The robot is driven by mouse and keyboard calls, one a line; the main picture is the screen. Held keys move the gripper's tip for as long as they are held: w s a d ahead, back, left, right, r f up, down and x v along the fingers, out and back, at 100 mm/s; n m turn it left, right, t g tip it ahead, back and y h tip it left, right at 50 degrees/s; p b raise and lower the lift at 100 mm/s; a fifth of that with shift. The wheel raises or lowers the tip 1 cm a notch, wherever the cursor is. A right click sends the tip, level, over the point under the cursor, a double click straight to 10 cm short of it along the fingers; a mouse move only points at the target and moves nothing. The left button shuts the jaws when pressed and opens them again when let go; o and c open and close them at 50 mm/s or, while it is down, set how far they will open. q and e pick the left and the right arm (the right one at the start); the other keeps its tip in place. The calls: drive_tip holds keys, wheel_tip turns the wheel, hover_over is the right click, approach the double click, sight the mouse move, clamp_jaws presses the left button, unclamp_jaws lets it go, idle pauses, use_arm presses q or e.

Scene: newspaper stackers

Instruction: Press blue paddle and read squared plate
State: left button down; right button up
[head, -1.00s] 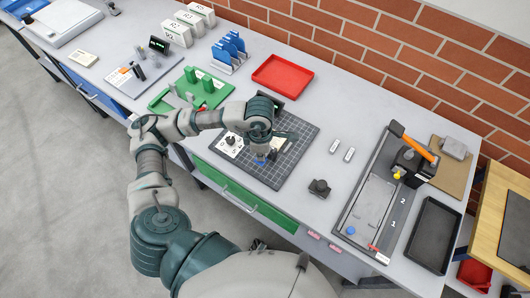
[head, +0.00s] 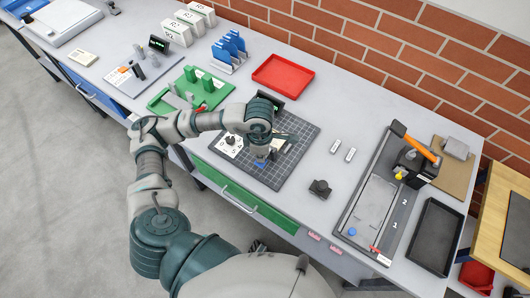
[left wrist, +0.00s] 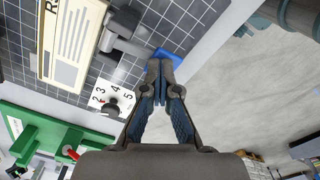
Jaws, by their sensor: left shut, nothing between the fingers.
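The dark squared plate (head: 296,158) lies on the bench and also fills much of the left wrist view (left wrist: 110,72). The blue paddle (head: 261,164) is at its front edge; it shows partly behind the fingertips in the left wrist view (left wrist: 172,56). My left gripper (head: 269,154) is over the plate beside the paddle. Its fingers (left wrist: 159,76) are shut and empty, with tips overlapping the paddle in the picture; I cannot tell if they touch. A white numbered dial plate (left wrist: 112,103) with a black knob lies near the fingers. My right gripper is not visible.
A printed card (left wrist: 73,42) and grey bracket (left wrist: 122,35) stand close to the fingers. A green fixture (head: 178,97) and red tray (head: 283,77) are behind. A small black block (head: 319,188) and paper trimmer (head: 374,190) stand to the right. Bare bench lies between them.

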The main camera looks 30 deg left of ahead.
use_arm(q)
drive_tip(key=shift+f, duration=0.1)
drive_tip(key=shift+r+p, duration=0.3)
drive_tip(key=shift+r, duration=0.2)
wheel_tip(320, 180, up, 9)
drive_tip(key=p, duration=0.5)
idle(1.0)
